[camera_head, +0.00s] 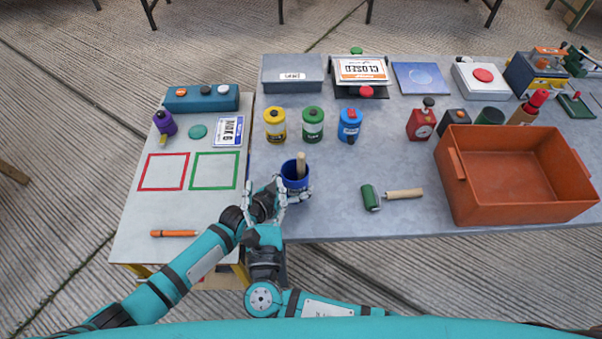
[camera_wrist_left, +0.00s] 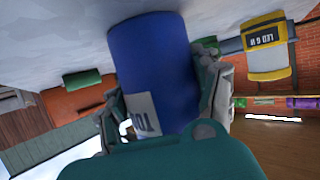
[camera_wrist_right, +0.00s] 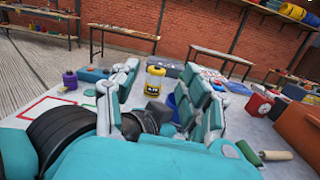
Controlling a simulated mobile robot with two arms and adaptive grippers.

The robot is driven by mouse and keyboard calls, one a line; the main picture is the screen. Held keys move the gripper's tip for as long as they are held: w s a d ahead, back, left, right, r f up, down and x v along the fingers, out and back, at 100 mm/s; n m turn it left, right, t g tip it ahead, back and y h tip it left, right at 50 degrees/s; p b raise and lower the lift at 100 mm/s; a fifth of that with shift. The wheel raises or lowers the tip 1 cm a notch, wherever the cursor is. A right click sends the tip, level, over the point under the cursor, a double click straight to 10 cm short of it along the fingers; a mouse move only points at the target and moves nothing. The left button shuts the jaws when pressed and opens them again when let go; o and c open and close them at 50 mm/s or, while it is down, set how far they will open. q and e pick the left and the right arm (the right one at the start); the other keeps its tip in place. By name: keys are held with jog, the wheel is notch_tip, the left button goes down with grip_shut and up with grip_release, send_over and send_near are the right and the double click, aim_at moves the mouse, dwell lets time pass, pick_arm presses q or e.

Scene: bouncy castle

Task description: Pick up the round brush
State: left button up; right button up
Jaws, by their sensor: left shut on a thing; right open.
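A pale wooden handle (camera_head: 301,165) stands up out of a blue cup (camera_head: 293,179); its lower end is hidden inside, so I cannot tell if it is the round brush. The cup stands near the front left of the grey table. My left gripper (camera_head: 296,193) is shut around the cup, whose blue wall (camera_wrist_left: 150,65) fills the middle of the left wrist view. My right gripper (camera_head: 264,188) is open and empty, just left of the cup. In the right wrist view the cup (camera_wrist_right: 171,101) is partly hidden behind a finger.
Yellow (camera_head: 275,124), green (camera_head: 313,123) and blue (camera_head: 350,125) cans stand behind the cup. The lower left table has red and green outlined squares (camera_head: 214,186) and an orange stick (camera_head: 174,233).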

jog(key=s+d+f+m+g+h, duration=0.1)
jog(key=s+d+f+m+h, duration=0.15)
jog(key=d+h, duration=0.25)
send_near(300, 163)
jog(key=d+x, duration=0.1)
jog(key=x, duration=0.3)
jog(key=shift+g, duration=0.3)
jog(key=x, duration=0.2)
jog(key=a+x, duration=0.1)
jog(key=x, duration=0.2)
jog(key=shift+w+r, duration=0.15)
grip_shut()
